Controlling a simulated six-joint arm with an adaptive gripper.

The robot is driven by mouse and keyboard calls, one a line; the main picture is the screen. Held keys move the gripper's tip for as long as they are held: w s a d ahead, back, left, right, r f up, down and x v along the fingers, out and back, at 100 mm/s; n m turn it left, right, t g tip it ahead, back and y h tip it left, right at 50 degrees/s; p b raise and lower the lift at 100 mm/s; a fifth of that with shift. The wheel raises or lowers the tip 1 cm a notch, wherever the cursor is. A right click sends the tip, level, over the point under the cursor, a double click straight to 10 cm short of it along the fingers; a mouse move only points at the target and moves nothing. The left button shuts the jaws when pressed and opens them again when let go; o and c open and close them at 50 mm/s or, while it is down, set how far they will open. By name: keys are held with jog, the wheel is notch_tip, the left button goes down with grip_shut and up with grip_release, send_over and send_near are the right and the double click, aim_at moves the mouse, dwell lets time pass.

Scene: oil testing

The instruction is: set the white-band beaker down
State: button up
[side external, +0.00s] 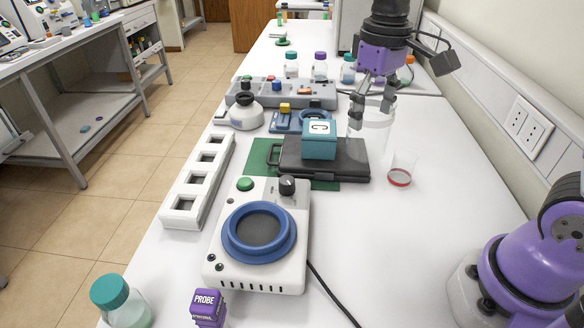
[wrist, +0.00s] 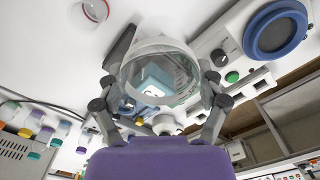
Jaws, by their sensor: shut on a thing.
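The white-band beaker (side external: 374,133) is a large clear glass with a pale band. My gripper (side external: 371,106) points down and is shut on it, with one finger on each side of the glass. The beaker is just right of the dark case, and I cannot tell whether its base touches the table. In the wrist view the beaker (wrist: 160,62) lies between the two fingers of my gripper (wrist: 158,88), its round rim showing. A blue-green cube shows through the glass there.
A smaller red-band beaker (side external: 400,176) stands front right of it. The dark case (side external: 345,160) carries a blue-green cube (side external: 319,140). A hotplate (side external: 258,236) with a blue ring and a white rack (side external: 198,180) stand to the left. The front-right table is mostly clear.

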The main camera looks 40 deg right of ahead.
aim_at(372, 151)
jog(key=s+a+f+m, duration=0.1)
jog(key=s+a+m, duration=0.1)
jog(key=s+a, duration=0.55)
jog(key=w+d+f, duration=0.4)
jog(key=d, duration=0.1)
jog(key=w+d+f, duration=0.2)
jog(key=d+f, duration=0.1)
jog(key=shift+w+d, duration=0.2)
jog(key=shift+w, duration=0.15)
jog(key=shift+d+f, duration=0.1)
jog(key=shift+f, duration=1.95)
jog(key=shift+f, duration=0.1)
jog(key=o, duration=1)
jog(key=shift+o, duration=0.2)
